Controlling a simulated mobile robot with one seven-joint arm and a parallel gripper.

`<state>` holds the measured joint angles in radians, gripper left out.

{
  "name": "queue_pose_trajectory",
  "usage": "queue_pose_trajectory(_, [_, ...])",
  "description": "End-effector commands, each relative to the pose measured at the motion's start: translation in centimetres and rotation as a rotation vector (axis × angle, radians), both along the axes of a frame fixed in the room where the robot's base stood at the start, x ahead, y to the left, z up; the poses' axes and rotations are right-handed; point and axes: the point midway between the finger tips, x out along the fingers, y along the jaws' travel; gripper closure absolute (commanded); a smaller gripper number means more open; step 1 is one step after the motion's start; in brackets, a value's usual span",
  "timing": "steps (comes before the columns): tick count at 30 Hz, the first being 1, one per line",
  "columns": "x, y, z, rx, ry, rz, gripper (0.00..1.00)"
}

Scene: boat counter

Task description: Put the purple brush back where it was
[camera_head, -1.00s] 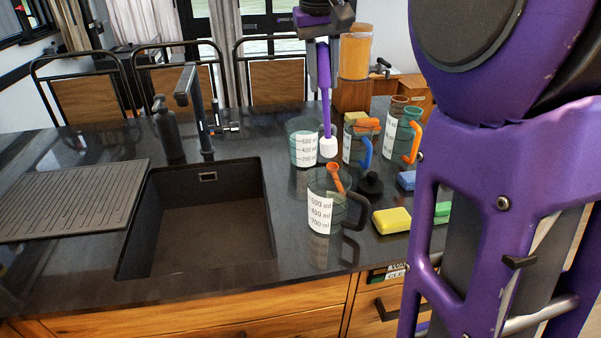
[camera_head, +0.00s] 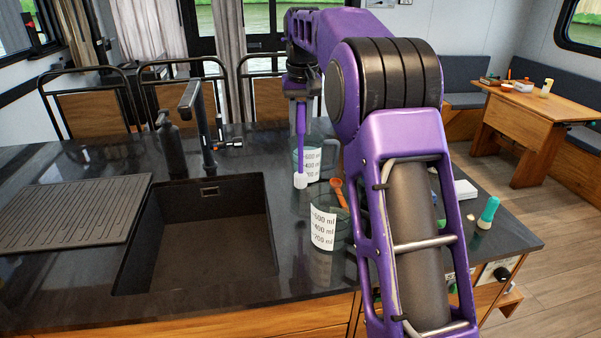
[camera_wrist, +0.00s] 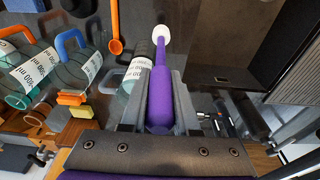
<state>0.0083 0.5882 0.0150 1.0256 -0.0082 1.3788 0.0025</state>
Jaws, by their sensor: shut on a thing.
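My gripper (camera_head: 301,92) is shut on the handle of the purple brush (camera_head: 300,130). The brush hangs upright with its white head down. In the head view the head overlaps the left front of a clear measuring jug (camera_head: 312,160) with a white label; whether they touch is unclear. In the wrist view the purple handle (camera_wrist: 160,105) lies between my fingers, and the jug (camera_wrist: 134,78) is just left of it.
The black sink (camera_head: 200,240) and tap (camera_head: 198,120) are to the left, with a ribbed drainboard (camera_head: 70,215) beyond. My arm hides the counter's right part.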

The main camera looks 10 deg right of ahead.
Motion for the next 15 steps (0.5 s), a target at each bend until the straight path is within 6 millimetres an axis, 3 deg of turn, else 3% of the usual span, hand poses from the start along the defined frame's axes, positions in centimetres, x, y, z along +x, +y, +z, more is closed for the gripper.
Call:
queue_pose_trajectory(3, [-0.1,0.0,-2.0,0.000,0.000,0.000,1.00])
queue_pose_trajectory(8, [0.0,0.0,-3.1,0.000,-0.001,0.000,1.00])
queue_pose_trajectory(15, [-0.1,0.0,-6.3,0.000,0.000,0.000,1.00])
